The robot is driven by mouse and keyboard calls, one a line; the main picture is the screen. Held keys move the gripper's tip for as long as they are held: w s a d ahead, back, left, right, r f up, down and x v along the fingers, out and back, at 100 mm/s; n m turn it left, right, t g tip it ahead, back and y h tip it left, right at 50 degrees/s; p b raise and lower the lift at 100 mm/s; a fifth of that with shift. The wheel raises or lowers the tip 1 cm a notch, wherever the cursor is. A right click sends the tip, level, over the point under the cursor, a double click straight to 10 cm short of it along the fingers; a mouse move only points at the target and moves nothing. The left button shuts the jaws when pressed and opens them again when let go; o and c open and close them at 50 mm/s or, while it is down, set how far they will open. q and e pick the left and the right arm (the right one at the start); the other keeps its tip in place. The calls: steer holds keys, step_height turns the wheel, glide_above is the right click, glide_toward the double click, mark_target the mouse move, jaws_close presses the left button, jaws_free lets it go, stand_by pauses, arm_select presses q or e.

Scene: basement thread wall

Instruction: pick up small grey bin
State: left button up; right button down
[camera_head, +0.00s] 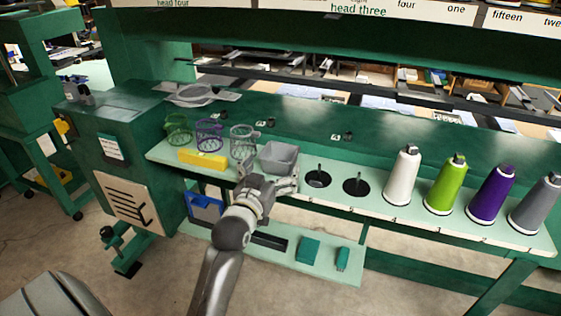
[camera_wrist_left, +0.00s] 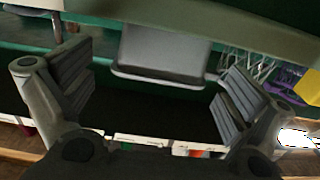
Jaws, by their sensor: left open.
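The small grey bin (camera_head: 279,156) stands on the pale green shelf (camera_head: 336,208), between a clear wire-like cup and the black spindle discs. My left gripper (camera_head: 269,183) is just in front of the bin on the near side, with its fingers spread. In the left wrist view the bin (camera_wrist_left: 165,48) shows between and beyond the open fingers of the left gripper (camera_wrist_left: 155,88). Nothing is between the fingers, and I see no contact with the bin. The gripper hides part of the shelf edge below the bin. My right gripper is not in view.
A yellow block (camera_head: 203,160) and green, purple and clear cups (camera_head: 209,134) stand left of the bin. Black spindle discs (camera_head: 318,179) lie to its right, then white (camera_head: 402,178), green, purple and grey thread cones. A lower shelf (camera_head: 270,257) holds small teal boxes.

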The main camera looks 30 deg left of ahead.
mark_target(285, 145)
arm_select(q)
steer(key=shift+r+p+x, duration=0.2)
steer(key=shift+p+x, duration=0.1)
steer(key=shift+x, duration=1.2)
steer(key=shift+r+p+x, duration=0.2)
steer(key=shift+p+x, duration=0.05)
steer(key=shift+x, duration=1.2)
steer(key=shift+s, duration=0.1)
steer(key=c, duration=1)
